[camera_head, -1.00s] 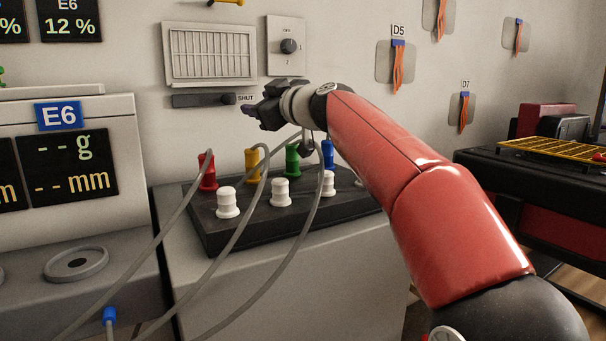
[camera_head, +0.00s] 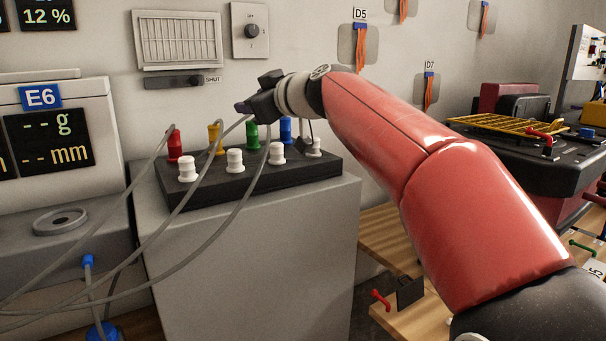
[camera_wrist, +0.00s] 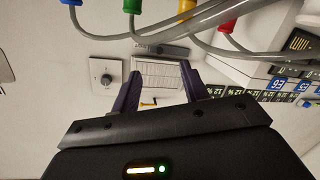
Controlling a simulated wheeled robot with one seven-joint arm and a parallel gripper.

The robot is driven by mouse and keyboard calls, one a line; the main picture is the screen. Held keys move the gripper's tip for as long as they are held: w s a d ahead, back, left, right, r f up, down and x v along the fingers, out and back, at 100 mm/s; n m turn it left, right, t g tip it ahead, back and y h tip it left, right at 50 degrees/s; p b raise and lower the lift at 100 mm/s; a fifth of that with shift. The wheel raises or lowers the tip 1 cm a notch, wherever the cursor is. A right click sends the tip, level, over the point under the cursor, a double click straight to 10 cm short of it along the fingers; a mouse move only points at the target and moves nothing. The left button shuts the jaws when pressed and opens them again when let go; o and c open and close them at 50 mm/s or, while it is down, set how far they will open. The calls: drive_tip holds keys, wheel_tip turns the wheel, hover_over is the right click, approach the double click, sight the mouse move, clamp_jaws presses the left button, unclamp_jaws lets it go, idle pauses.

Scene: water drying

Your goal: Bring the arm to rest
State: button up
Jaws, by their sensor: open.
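My gripper (camera_head: 243,107) is at the end of my red arm, in front of the wall and above the black block of coloured connectors (camera_head: 248,183). In the wrist view my gripper (camera_wrist: 157,75) shows two purple fingers apart with nothing between them. The vent grille (camera_wrist: 158,72) and the rotary switch (camera_wrist: 107,79) appear beyond the fingers. My arm reaches across the picture from the lower right and hides part of the wall.
Grey cables (camera_head: 150,190) run from the connectors down to the left, near my gripper. The E6 scale unit (camera_head: 50,150) stands at left. A black bench with a yellow rack (camera_head: 505,124) stands at right. A wooden surface (camera_head: 392,240) lies below my arm.

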drive_tip(key=s+d+f+m+g+h+p, duration=0.2)
drive_tip(key=s+d+f+m+h, duration=0.1)
drive_tip(key=s+d+f, duration=0.5)
drive_tip(key=s+d+f+m+g+h+p, duration=0.1)
drive_tip(key=s+d+f+m+h, duration=0.3)
drive_tip(key=s+d+f, duration=0.4)
drive_tip(key=s+d+f+m+g+h+p, duration=0.2)
drive_tip(key=s+d+f+m, duration=0.3)
drive_tip(key=s+f, duration=0.8)
drive_tip(key=s+d+g+h, duration=0.1)
drive_tip(key=s+d, duration=0.2)
drive_tip(key=s, duration=0.1)
drive_tip(key=shift+s+d+f+m+g+h+p, duration=0.15)
drive_tip(key=shift+s+f+m+g+h+p, duration=0.15)
drive_tip(key=shift+s+g+h, duration=0.1)
drive_tip(key=shift+r, duration=0.1)
